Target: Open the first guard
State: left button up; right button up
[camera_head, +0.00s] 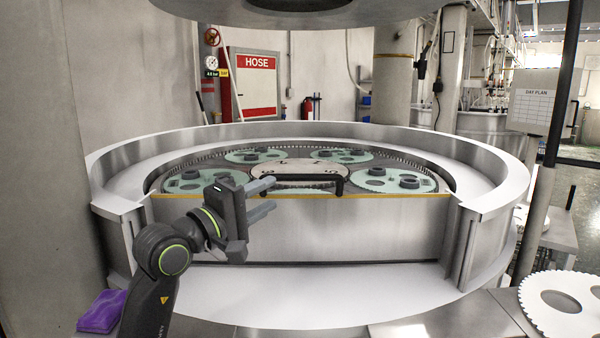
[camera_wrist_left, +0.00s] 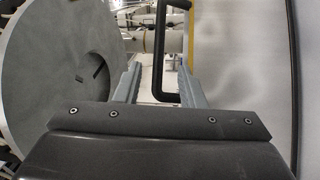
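The guard (camera_head: 330,225) is a curved grey metal panel with a yellow top edge, standing upright across the front gap of the round machine. A black bar handle (camera_head: 297,179) sits at the middle of its top edge. My left gripper (camera_head: 271,197) is open, just left of the handle in the head view. In the left wrist view the handle (camera_wrist_left: 159,45) appears between the two open fingers of my gripper (camera_wrist_left: 160,82), near their tips; I see no contact. The guard's grey face (camera_wrist_left: 240,70) fills the right of that view. My right gripper is not in view.
Green carrier discs (camera_head: 380,180) lie inside the machine's raised metal rim (camera_head: 130,205). A white ledge (camera_head: 300,295) runs below the guard. A purple cloth (camera_head: 101,311) lies at lower left, a white toothed disc (camera_head: 565,303) at lower right. A large round part (camera_head: 290,8) hangs above.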

aim_at(295, 180)
pick_arm(q)
jog(key=p+x, duration=0.2)
jog(key=x, duration=0.8)
grip_shut()
